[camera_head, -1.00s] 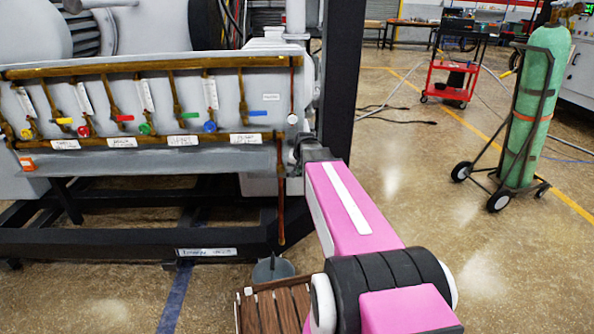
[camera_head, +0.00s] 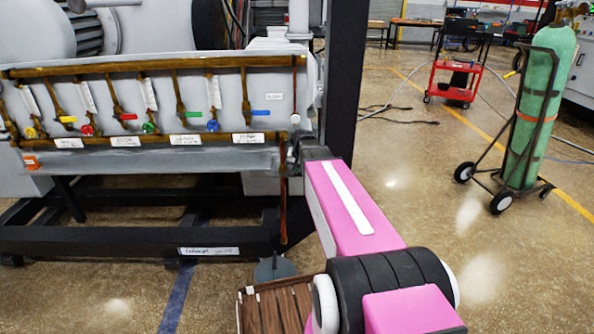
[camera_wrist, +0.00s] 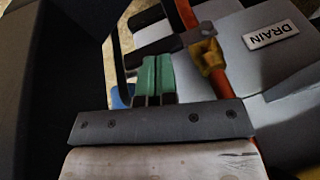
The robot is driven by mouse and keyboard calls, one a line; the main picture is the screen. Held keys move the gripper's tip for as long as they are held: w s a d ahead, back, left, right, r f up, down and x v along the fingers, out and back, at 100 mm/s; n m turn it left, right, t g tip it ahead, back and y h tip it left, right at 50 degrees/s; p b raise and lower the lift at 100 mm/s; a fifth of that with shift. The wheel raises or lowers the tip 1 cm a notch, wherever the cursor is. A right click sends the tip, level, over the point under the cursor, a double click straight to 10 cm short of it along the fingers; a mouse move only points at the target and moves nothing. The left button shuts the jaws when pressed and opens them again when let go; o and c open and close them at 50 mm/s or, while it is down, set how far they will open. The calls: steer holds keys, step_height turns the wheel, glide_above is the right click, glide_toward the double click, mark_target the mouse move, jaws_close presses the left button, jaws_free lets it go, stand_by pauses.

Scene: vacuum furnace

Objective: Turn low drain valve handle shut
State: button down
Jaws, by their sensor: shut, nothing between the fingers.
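In the wrist view, a white DRAIN label (camera_wrist: 271,35) sits on a grey panel at the upper right. Left of it, a brass valve body (camera_wrist: 210,60) sits on an orange-brown pipe (camera_wrist: 186,14), with a dark grey part, perhaps its handle (camera_wrist: 197,37), just above the brass. My gripper (camera_wrist: 155,72) has green fingertips pressed together and empty, left of the valve and apart from it in the picture. Whether a fingertip touches the handle cannot be told. In the head view, my arm hides the gripper; a brown vertical pipe (camera_head: 283,205) shows beside it.
A manifold with several coloured handles (camera_head: 185,114) spans the left of the head view. A dark frame post (camera_head: 346,75) stands by my arm. A wooden slatted pallet (camera_head: 275,308) lies below. A green gas cylinder (camera_head: 540,105) on a cart and open floor are at right.

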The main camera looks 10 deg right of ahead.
steer(key=a+v, duration=0.1)
steer(key=v, duration=0.9)
steer(key=s+a+f+n+g, duration=0.2)
steer(key=s+f, duration=0.6)
steer(key=s, duration=0.1)
steer(key=s+a+f+n+g+h, duration=0.1)
steer(key=s+a+f+n+g, duration=0.1)
steer(key=s+f, duration=0.7)
steer(key=shift+s+a, duration=0.6)
steer(key=shift+s, duration=0.15)
steer(key=shift+f, duration=0.1)
